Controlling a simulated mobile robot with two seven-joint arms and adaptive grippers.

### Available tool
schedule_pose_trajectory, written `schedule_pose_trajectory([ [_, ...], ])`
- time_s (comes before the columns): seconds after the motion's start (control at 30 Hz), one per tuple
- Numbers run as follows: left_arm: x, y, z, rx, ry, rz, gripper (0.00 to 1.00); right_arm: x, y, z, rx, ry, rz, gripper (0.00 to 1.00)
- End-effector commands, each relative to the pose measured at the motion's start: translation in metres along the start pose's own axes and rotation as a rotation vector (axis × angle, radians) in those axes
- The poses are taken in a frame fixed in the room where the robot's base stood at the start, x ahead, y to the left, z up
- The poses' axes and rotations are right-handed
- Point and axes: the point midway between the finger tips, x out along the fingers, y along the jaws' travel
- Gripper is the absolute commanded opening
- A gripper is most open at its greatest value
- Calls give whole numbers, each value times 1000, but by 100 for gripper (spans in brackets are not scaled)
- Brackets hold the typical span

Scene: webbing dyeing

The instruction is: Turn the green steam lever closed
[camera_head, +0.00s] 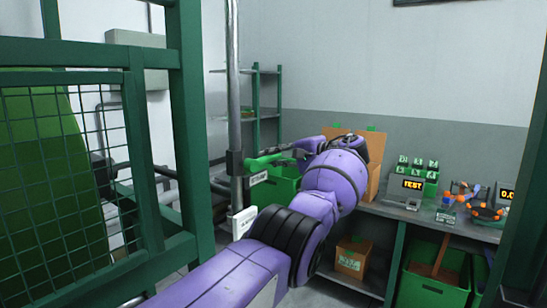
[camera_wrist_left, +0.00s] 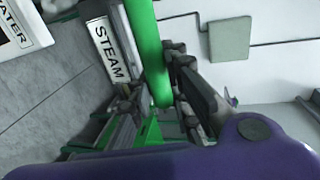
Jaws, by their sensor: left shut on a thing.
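The green steam lever (camera_head: 266,160) sticks out to the right from a valve on the upright grey pipe (camera_head: 233,90), nearly level and rising slightly toward its outer end. A white STEAM label (camera_head: 258,179) sits just below it. In the left wrist view the lever (camera_wrist_left: 148,45) runs as a thick green bar between the fingers, beside the STEAM label (camera_wrist_left: 107,50). My left gripper (camera_head: 297,149) is shut on the lever near its outer end; the wrist view shows a dark finger on each side (camera_wrist_left: 158,92). My purple wrist hides part of the grip. My right gripper is not in view.
A green mesh guard frame (camera_head: 184,110) stands close on the left. A white sign (camera_head: 243,222) hangs low by the pipe; in the wrist view it reads WATER (camera_wrist_left: 15,28). A grey bench (camera_head: 430,215) with a TEST display (camera_head: 413,184) stands right, with green bins (camera_head: 426,291) beneath.

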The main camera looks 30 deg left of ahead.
Motion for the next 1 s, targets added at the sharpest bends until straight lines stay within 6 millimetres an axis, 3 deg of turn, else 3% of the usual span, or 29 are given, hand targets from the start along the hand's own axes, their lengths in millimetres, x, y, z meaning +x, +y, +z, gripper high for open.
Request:
schedule_pose_trajectory([
  [0.33, -2, 3, -1, 11, 2, 2, 0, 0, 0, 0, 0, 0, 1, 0],
  [0.37, -2, 3, -1, 11, 2, 2, 18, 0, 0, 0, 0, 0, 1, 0],
  [0.5, -2, 3, -1, 9, 1, 2, 36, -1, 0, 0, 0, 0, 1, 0],
  [0.83, -2, 2, 0, 6, 0, 1, 36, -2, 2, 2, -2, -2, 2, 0],
  [1.0, -22, 1, -1, 5, 2, 1, 36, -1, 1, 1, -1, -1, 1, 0],
])
